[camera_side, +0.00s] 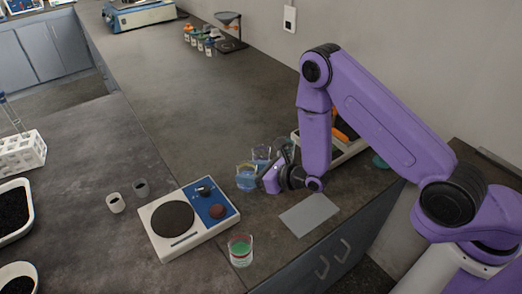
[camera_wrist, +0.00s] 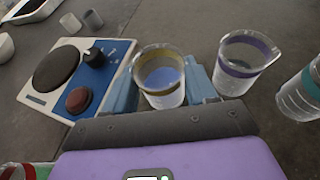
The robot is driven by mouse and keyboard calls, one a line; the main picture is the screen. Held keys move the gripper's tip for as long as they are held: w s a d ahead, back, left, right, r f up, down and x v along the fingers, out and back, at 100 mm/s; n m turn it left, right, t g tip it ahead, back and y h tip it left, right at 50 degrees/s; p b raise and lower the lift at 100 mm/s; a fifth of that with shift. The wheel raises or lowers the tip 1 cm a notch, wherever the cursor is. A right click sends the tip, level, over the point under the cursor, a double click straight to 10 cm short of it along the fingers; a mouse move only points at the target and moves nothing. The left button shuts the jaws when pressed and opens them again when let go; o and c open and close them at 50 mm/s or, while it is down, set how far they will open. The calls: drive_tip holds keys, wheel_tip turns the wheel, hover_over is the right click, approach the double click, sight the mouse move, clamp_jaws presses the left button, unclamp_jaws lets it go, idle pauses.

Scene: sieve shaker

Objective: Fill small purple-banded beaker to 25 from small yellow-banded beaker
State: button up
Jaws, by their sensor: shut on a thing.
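The small yellow-banded beaker (camera_wrist: 163,88) holds blue liquid and sits between the light-blue fingers of my gripper (camera_wrist: 160,80), which is shut on it. In the side view the beaker (camera_side: 245,180) looks upright at my gripper (camera_side: 260,180), beside the hot plate; whether it touches the bench is unclear. The small purple-banded beaker (camera_wrist: 240,66) stands just right of it in the wrist view, apart from my gripper. It looks clear, with no coloured liquid visible. In the side view it is probably among the glasses behind my gripper, where bands are hard to read.
A white-and-blue hot plate (camera_side: 190,219) lies left of my gripper. A red-banded beaker with green liquid (camera_side: 240,251) stands near the front edge. A teal-banded beaker (camera_wrist: 305,92) is right of the purple-banded one. A flat grey plate (camera_side: 309,215) lies on the bench.

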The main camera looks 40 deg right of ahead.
drive_tip(key=shift+d, duration=0.15)
drive_tip(key=shift+w+d+r+m+y, duration=0.2)
drive_tip(key=shift+w+d+m+y, duration=0.1)
drive_tip(key=shift+d+m, duration=0.15)
drive_tip(key=w+d+r+m+g+y, duration=0.1)
drive_tip(key=w+d+r+m+y, duration=0.1)
drive_tip(key=r, duration=0.4)
drive_tip(key=shift+d+m, duration=0.65)
drive_tip(key=shift+d, duration=0.25)
drive_tip(key=shift+w+d, duration=0.1)
drive_tip(key=shift+w+d+r+m+g+y, duration=0.2)
drive_tip(key=shift+d+m+g+y, duration=0.1)
drive_tip(key=shift+m+g+y, duration=0.3)
idle(1.2)
drive_tip(key=shift+f+m+y, duration=0.4)
drive_tip(key=shift+f+m, duration=0.15)
drive_tip(key=shift+m, duration=0.15)
idle(1.8)
drive_tip(key=shift+d+r+m+y, duration=0.1)
drive_tip(key=shift+d+m+y, duration=0.05)
drive_tip(key=shift+m+y, duration=0.15)
idle(1.2)
